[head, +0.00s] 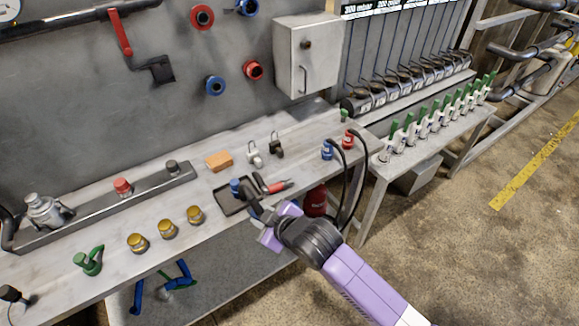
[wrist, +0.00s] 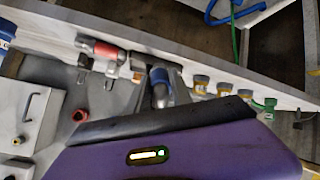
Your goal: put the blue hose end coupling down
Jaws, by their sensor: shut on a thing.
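The blue hose end coupling (head: 235,187) is a short blue cylinder over the dark shallow tray (head: 229,207) on the grey workbench. My gripper (head: 248,197) reaches it from the front right and is shut on it. In the wrist view the coupling (wrist: 160,88) shows between the two dark fingers (wrist: 160,76), partly hidden by them. I cannot tell whether its underside touches the tray.
A red-handled tool (head: 277,187) lies just right of the tray. An orange block (head: 219,161) and small black and white fittings stand behind. Brass caps (head: 167,229) line the front left. Blue and red hose couplings (head: 327,150) stand at the right end.

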